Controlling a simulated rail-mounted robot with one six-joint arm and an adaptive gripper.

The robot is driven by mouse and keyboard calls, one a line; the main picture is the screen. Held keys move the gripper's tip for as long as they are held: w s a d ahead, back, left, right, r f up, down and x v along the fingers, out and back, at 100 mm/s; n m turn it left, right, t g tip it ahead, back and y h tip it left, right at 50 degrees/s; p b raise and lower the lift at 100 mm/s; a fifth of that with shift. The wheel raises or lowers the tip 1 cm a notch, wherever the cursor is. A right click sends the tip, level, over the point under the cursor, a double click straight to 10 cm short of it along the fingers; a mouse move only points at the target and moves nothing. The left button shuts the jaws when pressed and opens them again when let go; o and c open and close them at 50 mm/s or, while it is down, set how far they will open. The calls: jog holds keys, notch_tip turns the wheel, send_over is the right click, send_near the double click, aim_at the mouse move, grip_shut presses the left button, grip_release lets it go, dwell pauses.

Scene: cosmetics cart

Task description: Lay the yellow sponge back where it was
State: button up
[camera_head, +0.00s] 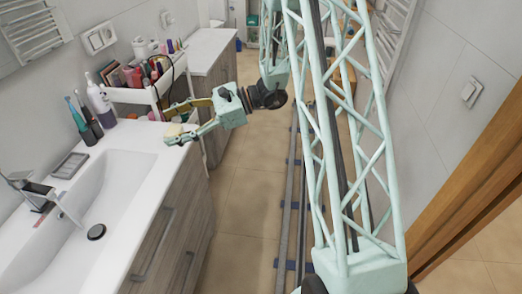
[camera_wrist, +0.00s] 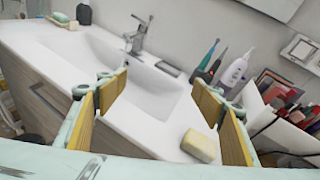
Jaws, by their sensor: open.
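The yellow sponge (camera_wrist: 198,146) is a small pale-yellow block with rounded edges. In the wrist view it lies on the white washbasin counter (camera_wrist: 150,125), between my fingers in the picture and closer to the right one. In the head view the sponge (camera_head: 173,130) shows small at the counter's right end, partly hidden by my gripper. My gripper (camera_wrist: 168,108) is open, with yellow pads on the inner faces, and nothing is held. In the head view my gripper (camera_head: 168,123) reaches left over the counter edge, with the sponge beside its fingertips.
The basin (camera_head: 85,220) with its tap (camera_head: 32,190) lies left of the sponge. Electric toothbrushes (camera_head: 78,115) and a white bottle (camera_head: 101,105) stand against the wall. A white cart (camera_head: 130,95) full of cosmetics stands close behind my gripper. The counter front is clear.

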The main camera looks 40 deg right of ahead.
jog(key=s+a+r+n+g+h, duration=0.1)
jog(key=s+a+r+n+g, duration=0.35)
jog(key=s, duration=0.45)
jog(key=s+a+r+n+g+h, duration=0.2)
jog(key=s+a+r+n, duration=0.25)
jog(key=s+r, duration=0.4)
jog(key=s+r+n+h, duration=0.2)
jog(key=s+n+h, duration=0.15)
jog(key=s, duration=0.85)
jog(key=s+d+r+n+t+h, duration=0.2)
jog(key=s+d+r+n+h, duration=0.1)
jog(key=s+d, duration=0.3)
jog(key=s+d+r+n+t+h, duration=0.2)
jog(key=s+d+r+n+h, duration=0.1)
jog(key=s, duration=0.6)
jog(key=shift+d+n+h, duration=0.55)
jog(key=shift+d+n, duration=0.4)
jog(key=shift+d, duration=0.55)
